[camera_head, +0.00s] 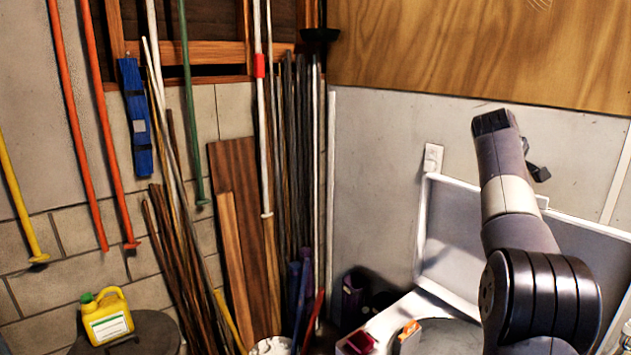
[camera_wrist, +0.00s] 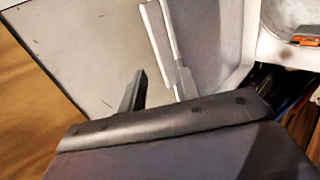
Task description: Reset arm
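My arm rises at the right of the head view, bent upward in front of the pale wall. My gripper (camera_head: 539,172) is mostly hidden behind the arm; only a small dark part of it sticks out to the right of the upper link. In the wrist view one dark finger of my gripper (camera_wrist: 133,94) shows beyond a dark bar across the picture. A second finger is not clearly seen, so its opening cannot be judged. No held object is visible.
Below is a white surface (camera_head: 385,325) with an orange item (camera_head: 409,331). Poles and boards (camera_head: 240,240) lean in the corner. A yellow jug (camera_head: 108,318) stands at lower left.

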